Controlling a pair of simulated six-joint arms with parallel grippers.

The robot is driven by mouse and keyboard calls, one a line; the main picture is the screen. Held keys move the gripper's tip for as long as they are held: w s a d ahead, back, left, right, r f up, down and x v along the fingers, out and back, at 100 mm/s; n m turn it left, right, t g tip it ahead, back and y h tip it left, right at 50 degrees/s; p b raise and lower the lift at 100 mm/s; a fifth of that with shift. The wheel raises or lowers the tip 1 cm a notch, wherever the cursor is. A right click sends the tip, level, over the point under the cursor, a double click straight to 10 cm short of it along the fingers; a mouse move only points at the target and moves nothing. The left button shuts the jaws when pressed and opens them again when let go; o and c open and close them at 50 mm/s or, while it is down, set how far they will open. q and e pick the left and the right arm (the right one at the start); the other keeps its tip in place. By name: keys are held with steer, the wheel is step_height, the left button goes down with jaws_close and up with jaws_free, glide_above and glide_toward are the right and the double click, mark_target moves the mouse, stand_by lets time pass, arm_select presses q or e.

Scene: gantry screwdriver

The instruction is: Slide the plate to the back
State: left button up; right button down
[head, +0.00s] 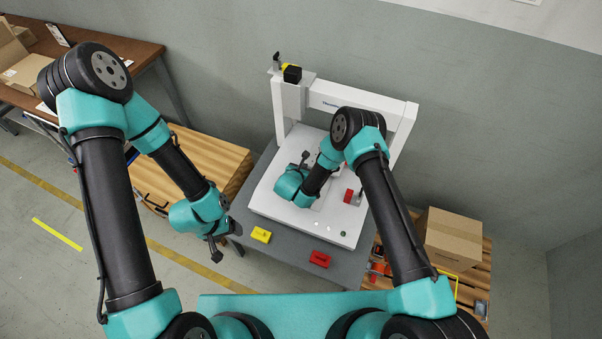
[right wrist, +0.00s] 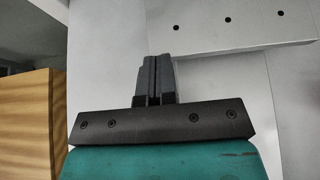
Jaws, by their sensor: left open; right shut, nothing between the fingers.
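The white gantry machine (head: 350,97) stands on a grey table. Its white base (head: 272,197) lies under my right arm. The sliding plate cannot be told apart clearly from the base, as my right wrist covers the middle of it. My right gripper (head: 304,157) is over the base, with its fingers shut and empty. Its closed fingers also show in the right wrist view (right wrist: 157,78), in front of pale surfaces. A white part with several dark holes (right wrist: 225,24) lies beyond them; I cannot tell if it is the plate. My left gripper (head: 215,252) hangs open and empty left of the table.
A yellow block (head: 260,234) and a red block (head: 320,259) lie on the table's front edge. A red part (head: 348,196) sits on the base's right side. A cardboard box (head: 452,238) stands on a pallet at right. A wooden pallet stack (head: 215,153) stands left.

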steer(key=shift+w+d+r, duration=0.1)
steer(key=shift+w+d, duration=0.15)
steer(key=shift+w, duration=0.25)
steer(key=shift+w+d, duration=0.25)
steer(key=shift+w, duration=0.2)
steer(key=s, duration=0.1)
steer(key=s+a, duration=0.2)
steer(key=shift+s, duration=0.4)
steer(key=v, duration=1)
steer(key=shift+s, duration=0.2)
